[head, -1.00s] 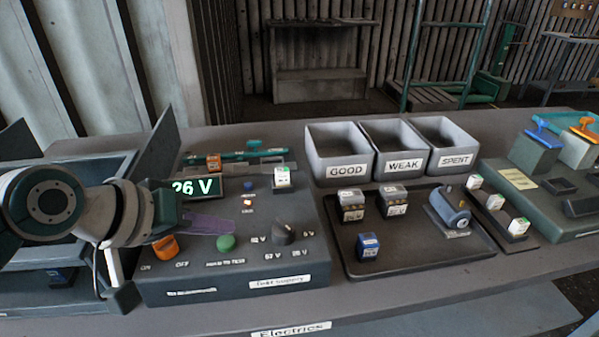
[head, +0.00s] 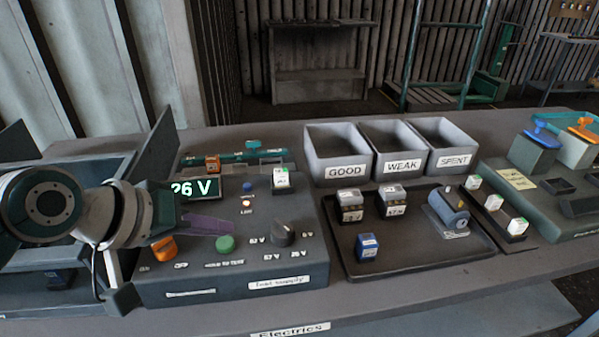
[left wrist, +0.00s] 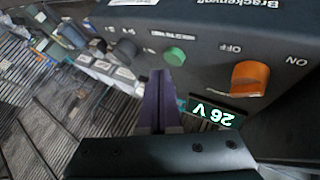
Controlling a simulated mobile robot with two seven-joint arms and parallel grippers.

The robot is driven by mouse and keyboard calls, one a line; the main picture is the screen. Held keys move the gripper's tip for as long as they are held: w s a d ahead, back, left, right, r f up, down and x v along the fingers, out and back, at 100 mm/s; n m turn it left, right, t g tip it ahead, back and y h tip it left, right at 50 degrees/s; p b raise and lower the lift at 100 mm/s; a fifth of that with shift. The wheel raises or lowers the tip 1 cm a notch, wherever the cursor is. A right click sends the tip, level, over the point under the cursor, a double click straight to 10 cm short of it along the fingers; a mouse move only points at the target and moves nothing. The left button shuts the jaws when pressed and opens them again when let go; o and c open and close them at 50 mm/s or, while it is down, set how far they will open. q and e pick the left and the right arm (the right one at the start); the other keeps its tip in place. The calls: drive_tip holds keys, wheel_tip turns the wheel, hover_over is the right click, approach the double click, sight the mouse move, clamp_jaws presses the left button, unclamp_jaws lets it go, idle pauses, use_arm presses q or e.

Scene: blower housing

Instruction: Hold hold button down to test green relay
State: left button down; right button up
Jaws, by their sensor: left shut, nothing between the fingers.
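The grey test box (head: 180,283) stands on the bench with its green hold-to-test button (head: 225,243) on the top panel. The button also shows in the left wrist view (left wrist: 175,57). My left gripper (head: 232,227) is shut and empty, its purple fingertips just behind and above the button. In the left wrist view the fingertips (left wrist: 161,74) appear beside the button; I cannot tell whether they touch. A white-topped relay with a small green mark (head: 281,180) sits upright at the box's back right. The display (head: 194,189) reads 26 V. My right gripper is out of view.
An orange switch (head: 163,248) and a dark dial (head: 283,233) flank the button. A small lamp (head: 246,203) glows behind it. Bins marked GOOD (head: 345,171), WEAK (head: 402,165) and SPENT (head: 453,159) stand behind a dark tray (head: 420,258) holding relays and a motor.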

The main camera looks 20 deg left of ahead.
sight(219, 248)
use_arm(q)
drive_tip(key=shift+f, duration=0.45)
drive_tip(key=shift+f+b, duration=0.45)
idle(0.5)
idle(2.0)
drive_tip(key=shift+r+p, duration=0.95)
drive_tip(key=shift+p, duration=0.1)
wheel_tip(219, 248, up, 5)
drive_tip(key=p, duration=0.5)
